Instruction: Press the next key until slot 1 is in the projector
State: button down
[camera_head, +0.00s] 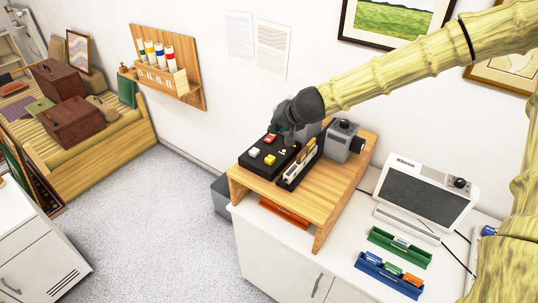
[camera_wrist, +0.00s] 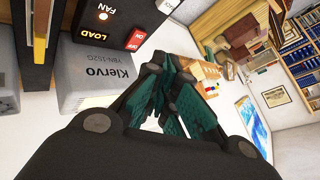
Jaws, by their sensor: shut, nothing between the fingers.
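A black control box (camera_head: 262,166) with red, yellow and pale keys lies on a wooden stand. A slide tray (camera_head: 291,180) with upright slides runs beside it, and the grey projector (camera_head: 338,146) stands behind to the right. My gripper (camera_head: 284,138) is shut and empty, over the far end of the control box; contact with a key cannot be told. The wrist view shows my gripper's teal fingers (camera_wrist: 178,92), the black key panel (camera_wrist: 125,22) labelled LOAD, FAN, ON and OFF, and a grey housing (camera_wrist: 92,75) marked Klervo. A next key and the slot numbers cannot be read.
The wooden stand (camera_head: 320,207) sits on a white cabinet, with an orange item (camera_head: 285,212) underneath. A screen unit (camera_head: 425,190), a green rack (camera_head: 400,247) and a blue rack (camera_head: 388,277) are to the right. A wall holder (camera_head: 162,75) is at the left.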

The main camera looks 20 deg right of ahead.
jog(key=s, duration=0.2)
jog(key=b, duration=0.4)
send_over(273, 156)
jog(key=f, duration=0.3)
jog(key=shift+s+f, duration=0.3)
jog(key=f+b, duration=0.2)
jog(key=f, duration=0.1)
jog(key=shift+w+a, duration=0.15)
jog(key=shift+w, duration=0.2)
jog(key=shift+s+f+b, duration=0.2)
jog(key=shift+f+b, duration=0.45)
jog(key=shift+f, duration=0.25)
jog(key=shift+w+f, duration=0.1)
jog(key=shift+f, duration=0.15)
